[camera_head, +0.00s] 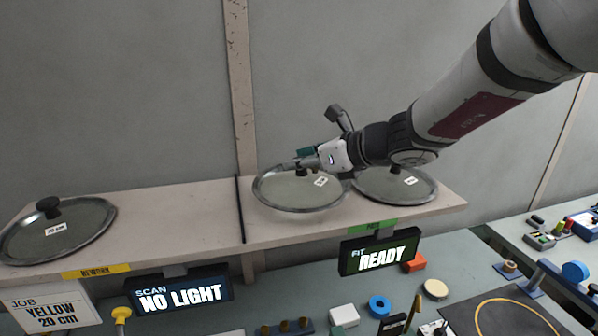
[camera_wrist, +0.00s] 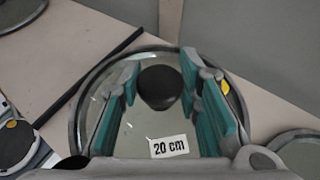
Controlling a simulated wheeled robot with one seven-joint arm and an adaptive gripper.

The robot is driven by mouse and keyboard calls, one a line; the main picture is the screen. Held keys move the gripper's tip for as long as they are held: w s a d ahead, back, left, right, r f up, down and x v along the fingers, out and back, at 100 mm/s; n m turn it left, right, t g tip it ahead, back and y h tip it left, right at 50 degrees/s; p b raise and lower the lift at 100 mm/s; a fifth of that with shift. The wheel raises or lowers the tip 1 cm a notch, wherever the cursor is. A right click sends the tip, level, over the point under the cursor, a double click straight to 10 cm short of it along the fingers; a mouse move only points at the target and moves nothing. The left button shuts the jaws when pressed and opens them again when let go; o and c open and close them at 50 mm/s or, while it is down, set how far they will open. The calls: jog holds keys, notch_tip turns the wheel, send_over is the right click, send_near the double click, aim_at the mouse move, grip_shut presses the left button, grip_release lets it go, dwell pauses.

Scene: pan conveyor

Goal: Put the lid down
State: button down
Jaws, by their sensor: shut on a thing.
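A round glass lid (camera_head: 290,195) with a metal rim and a dark knob is at my gripper (camera_head: 306,162), over the right part of the shelf, just right of the dark divider. In the wrist view the black knob (camera_wrist: 160,86) sits between my teal-padded fingers, and the label (camera_wrist: 169,146) on the glass reads 20 cm. My gripper is shut on this lid. The lid looks roughly level; whether its rim touches the shelf I cannot tell. A yellow dot (camera_wrist: 225,87) shows near the right finger.
A second lid (camera_head: 400,187) lies close on the right, by the green strip (camera_head: 372,226). A third lid (camera_head: 60,232) lies at the left end above the yellow REWORK strip (camera_head: 96,271). Bare shelf (camera_head: 180,225) lies between. Signs read NO LIGHT (camera_head: 182,296) and READY (camera_head: 380,254).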

aim_at(306, 173)
jog(key=shift+f, duration=1.35)
jog(key=shift+f, duration=0.15)
jog(key=c, duration=1.2)
grip_release()
